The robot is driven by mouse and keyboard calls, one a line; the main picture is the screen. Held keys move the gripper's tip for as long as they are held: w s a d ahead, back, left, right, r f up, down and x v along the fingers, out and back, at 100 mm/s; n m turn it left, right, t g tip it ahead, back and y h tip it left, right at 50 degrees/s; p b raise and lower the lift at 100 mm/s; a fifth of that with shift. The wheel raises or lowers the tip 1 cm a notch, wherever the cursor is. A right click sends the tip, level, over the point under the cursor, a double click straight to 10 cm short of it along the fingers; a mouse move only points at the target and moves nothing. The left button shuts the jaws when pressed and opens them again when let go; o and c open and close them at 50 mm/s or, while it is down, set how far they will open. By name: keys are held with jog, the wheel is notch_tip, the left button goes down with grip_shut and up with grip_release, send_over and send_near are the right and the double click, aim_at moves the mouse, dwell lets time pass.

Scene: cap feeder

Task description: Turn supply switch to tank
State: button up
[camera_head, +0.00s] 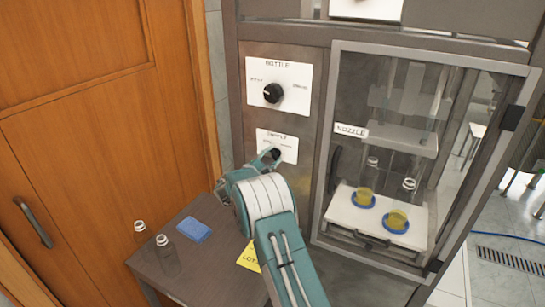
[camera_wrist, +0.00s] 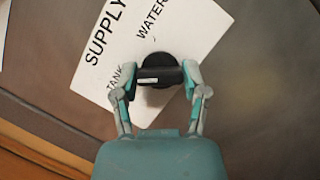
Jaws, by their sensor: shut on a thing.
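The supply switch (camera_wrist: 158,74) is a black knob on a white plate (camera_wrist: 195,25) printed SUPPLY, TANK and WATER. In the wrist view my gripper (camera_wrist: 158,80) has a finger on each end of the knob's bar and is shut on it. The white mark on the bar lies at its left part, close to the word TANK, which is partly covered by my finger. In the head view the supply plate (camera_head: 289,154) sits on the grey panel, and my gripper (camera_head: 272,156) hides part of the knob.
At right, a glass-doored cabinet (camera_head: 323,190) holds bottles with yellow liquid on blue rings. At lower left, a dark table (camera_head: 190,263) bears a blue sponge (camera_head: 193,230) and two clear bottles (camera_head: 165,251). A wooden door (camera_head: 90,130) stands at left.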

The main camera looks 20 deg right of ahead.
jog(key=shift+f+n+t, duration=0.35)
jog(key=shift+n+t, duration=0.05)
jog(key=shift+n, duration=0.8)
jog(key=o, duration=1.2)
jog(key=shift+w, duration=0.1)
jog(key=shift+c, duration=0.2)
jog(key=shift+r, duration=0.1)
jog(key=shift+r, duration=0.1)
jog(key=shift+a, duration=0.15)
jog(key=v, duration=1.2)
jog(key=shift+f, duration=0.25)
